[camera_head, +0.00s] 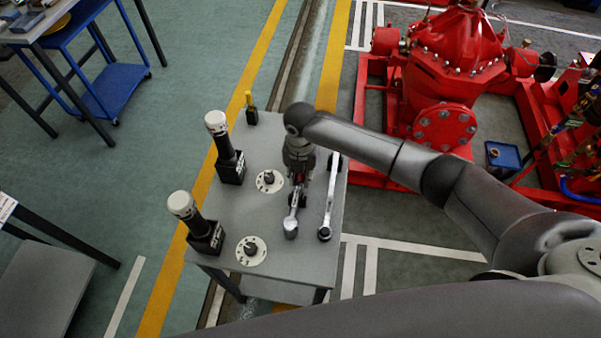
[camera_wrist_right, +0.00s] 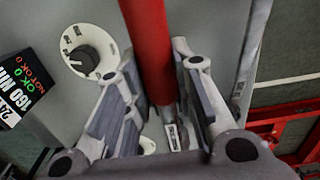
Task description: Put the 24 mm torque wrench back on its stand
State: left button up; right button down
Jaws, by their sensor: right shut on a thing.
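My right gripper (camera_head: 298,178) is over the grey table and shut on a wrench with a red handle (camera_wrist_right: 150,50). The handle runs between the two fingers in the wrist view (camera_wrist_right: 160,105). The wrench's silver head (camera_head: 290,228) points toward the table's front edge. I cannot read a size on it, nor tell whether it touches the table. A second silver wrench (camera_head: 329,200) lies to its right, with dark supports near its far end. A stand under the held wrench is mostly hidden by my arm and gripper. My left gripper is not in view.
Two black units with white tops (camera_head: 229,150) (camera_head: 193,222) stand on the table's left. Two round white dials (camera_head: 270,181) (camera_head: 251,251) lie beside them. A small yellow-topped item (camera_head: 250,108) is at the back. A red pump (camera_head: 445,80) stands beyond the table's right side.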

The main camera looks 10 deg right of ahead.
jog(key=shift+f+b, duration=0.65)
jog(key=shift+f, duration=0.3)
jog(key=c, duration=1.1)
grip_release()
jog(key=shift+c, duration=0.2)
notch_tip(320, 180, up, 12)
jog(key=shift+s+r, duration=0.1)
jog(key=shift+s, duration=0.05)
